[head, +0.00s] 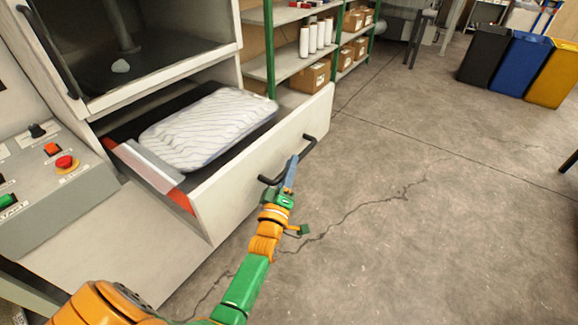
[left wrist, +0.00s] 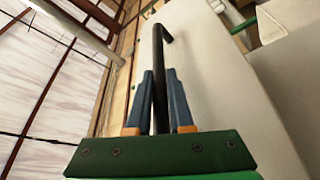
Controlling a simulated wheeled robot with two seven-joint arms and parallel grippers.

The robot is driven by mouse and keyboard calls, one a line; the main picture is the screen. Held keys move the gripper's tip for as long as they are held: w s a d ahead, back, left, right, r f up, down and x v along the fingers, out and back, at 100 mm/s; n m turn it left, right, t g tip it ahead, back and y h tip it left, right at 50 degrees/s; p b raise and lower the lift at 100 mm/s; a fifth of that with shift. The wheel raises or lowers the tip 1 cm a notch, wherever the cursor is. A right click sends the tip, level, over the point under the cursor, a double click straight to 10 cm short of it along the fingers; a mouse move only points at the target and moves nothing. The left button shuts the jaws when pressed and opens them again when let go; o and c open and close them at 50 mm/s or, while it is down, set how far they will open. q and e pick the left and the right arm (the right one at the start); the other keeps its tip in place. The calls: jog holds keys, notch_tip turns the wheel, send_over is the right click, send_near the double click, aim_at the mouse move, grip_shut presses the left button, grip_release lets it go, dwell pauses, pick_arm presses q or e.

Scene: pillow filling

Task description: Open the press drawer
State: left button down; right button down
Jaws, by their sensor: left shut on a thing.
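The press drawer (head: 258,165) is pulled out of the press, with its pale front panel facing the open floor. A white, wavy-patterned pillow (head: 206,128) lies inside it. A black bar handle (head: 307,146) is fixed to the drawer front. My left gripper (head: 290,174) is at the handle, coming from the front. In the left wrist view its two blue-grey fingers (left wrist: 160,100) are shut around the dark handle bar (left wrist: 158,60). The fingers hide part of the handle in the head view. My right gripper is not in view.
The press's control panel (head: 60,180) with a red button stands at the left. Green-framed shelves (head: 290,62) with boxes and white rolls stand behind the drawer. Black, blue and yellow bins (head: 518,65) stand at the back right. The concrete floor (head: 430,220) at right is clear.

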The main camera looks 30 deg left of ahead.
pick_arm(q)
jog(key=c, duration=0.8)
grip_release()
jog(key=v, duration=0.7)
jog(key=shift+d, duration=0.1)
jog(key=s+d+f+m+g+h+p, duration=0.1)
jog(key=s+d+f+m+g+h, duration=0.15)
jog(key=f, duration=0.55)
jog(key=s+d+f+m+g+h+p, duration=0.1)
jog(key=s+d+f+m+g, duration=0.25)
jog(key=f, duration=0.45)
jog(key=s+d+f+m+g+h+p, duration=0.1)
jog(key=s+d+f+m+g+h, duration=0.2)
jog(key=f, duration=0.5)
jog(key=s+a+f+m+g, duration=0.1)
jog(key=s+f+m+g, duration=0.1)
jog(key=s, duration=0.6)
jog(key=s+a+f+m+g+y+p, duration=0.1)
jog(key=s+f+m+g, duration=0.2)
jog(key=s, duration=0.6)
jog(key=s+a+f+m+g, duration=0.1)
jog(key=s+f+m+g, duration=0.2)
jog(key=s, duration=0.6)
notch_tip(320, 180, down, 2)
jog(key=shift+a+g+p, duration=0.25)
jog(key=shift+g+p, duration=0.15)
jog(key=shift+g, duration=0.5)
